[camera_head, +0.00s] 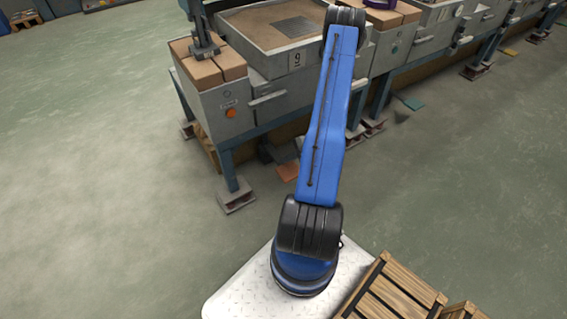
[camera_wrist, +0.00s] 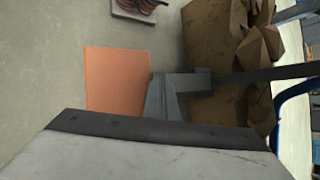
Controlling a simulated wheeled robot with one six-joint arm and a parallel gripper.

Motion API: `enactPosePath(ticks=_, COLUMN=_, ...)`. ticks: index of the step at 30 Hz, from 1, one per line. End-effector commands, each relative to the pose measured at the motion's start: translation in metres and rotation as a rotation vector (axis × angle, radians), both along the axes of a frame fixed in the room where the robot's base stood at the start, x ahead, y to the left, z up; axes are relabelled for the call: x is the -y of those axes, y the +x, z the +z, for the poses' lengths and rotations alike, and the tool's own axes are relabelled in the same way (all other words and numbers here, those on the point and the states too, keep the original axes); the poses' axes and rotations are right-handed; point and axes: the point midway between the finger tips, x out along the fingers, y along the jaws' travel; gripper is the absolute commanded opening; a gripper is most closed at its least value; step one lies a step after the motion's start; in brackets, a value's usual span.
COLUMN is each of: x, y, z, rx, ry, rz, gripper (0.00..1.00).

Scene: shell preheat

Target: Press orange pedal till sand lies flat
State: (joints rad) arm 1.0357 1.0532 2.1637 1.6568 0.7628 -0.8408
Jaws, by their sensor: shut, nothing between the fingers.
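The orange pedal (camera_head: 288,171) is a flat plate low by the floor, beside the bench's front leg. It also shows in the wrist view (camera_wrist: 115,80), left of the middle. My gripper (camera_wrist: 158,76) is shut and empty, its tip close by the pedal's right edge in the wrist view. I cannot tell whether it touches the pedal. In the head view my gripper is hidden behind my blue arm and the bench. Brown sand (camera_head: 252,22) lies in the shallow box marked 9 (camera_head: 288,62), around a grey gridded patch. My arm covers part of the box; its sand looks fairly level.
An orange button (camera_head: 231,113) sits on the bench's grey end box. A green plate (camera_head: 413,103) lies by the floor further right. In the wrist view brown, crumpled shapes (camera_wrist: 222,40) stand right of the pedal.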

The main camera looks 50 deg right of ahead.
Motion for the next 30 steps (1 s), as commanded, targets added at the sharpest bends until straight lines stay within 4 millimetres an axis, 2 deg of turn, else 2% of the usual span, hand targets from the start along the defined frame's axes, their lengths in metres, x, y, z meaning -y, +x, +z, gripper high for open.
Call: enactPosePath(ticks=30, x=-0.0006, y=-0.0009, z=-0.0103, rx=-0.001, ry=0.0, rz=0.001, gripper=0.0)
